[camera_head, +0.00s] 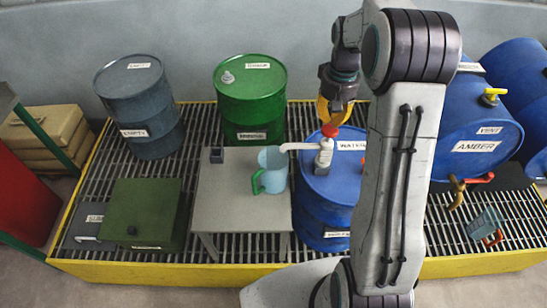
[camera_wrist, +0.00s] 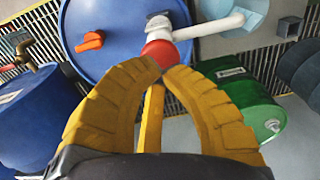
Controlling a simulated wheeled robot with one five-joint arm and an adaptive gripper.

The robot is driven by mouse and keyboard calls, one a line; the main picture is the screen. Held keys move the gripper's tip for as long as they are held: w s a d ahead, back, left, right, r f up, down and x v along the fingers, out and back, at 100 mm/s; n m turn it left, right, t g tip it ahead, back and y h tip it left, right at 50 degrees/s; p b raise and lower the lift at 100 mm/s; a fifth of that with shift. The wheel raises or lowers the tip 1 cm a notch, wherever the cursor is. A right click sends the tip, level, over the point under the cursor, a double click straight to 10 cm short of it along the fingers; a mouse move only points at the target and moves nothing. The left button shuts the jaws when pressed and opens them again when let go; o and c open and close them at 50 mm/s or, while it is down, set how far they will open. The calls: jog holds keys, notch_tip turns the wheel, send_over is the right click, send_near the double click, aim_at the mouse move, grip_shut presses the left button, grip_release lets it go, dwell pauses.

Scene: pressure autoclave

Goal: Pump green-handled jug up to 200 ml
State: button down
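The light-blue jug with a green handle (camera_head: 272,172) stands upright on the grey table, with the white pump spout (camera_head: 297,146) reaching over its mouth. Its fill level cannot be read. It is partly in the wrist view (camera_wrist: 236,14). The hand pump (camera_head: 324,155) with a red knob (camera_head: 329,131) sits on top of the blue WATER drum (camera_head: 325,186). My gripper (camera_head: 328,121) is directly above the red knob. In the wrist view its yellow fingertips (camera_wrist: 166,66) come together at the red knob (camera_wrist: 160,52); whether they touch it is unclear.
The grey table (camera_head: 219,205) also holds a small dark block (camera_head: 217,155). A green drum (camera_head: 251,98) stands behind it and a green box (camera_head: 142,214) to its left. An AMBER drum (camera_head: 478,135) lies at right above another jug (camera_head: 484,225).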

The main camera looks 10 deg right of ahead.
aim_at(330, 129)
jog(key=shift+f+b, duration=2.1)
jog(key=shift+f, duration=0.85)
jog(key=shift+r, duration=0.1)
jog(key=shift+r+p, duration=2.65)
jog(key=shift+r, duration=0.5)
jog(key=shift+f, duration=0.2)
jog(key=shift+f+b, duration=2.4)
jog(key=shift+f, duration=0.6)
jog(key=shift+r, duration=0.1)
jog(key=shift+r+p, duration=2.55)
jog(key=shift+r, duration=0.55)
jog(key=shift+f, duration=0.2)
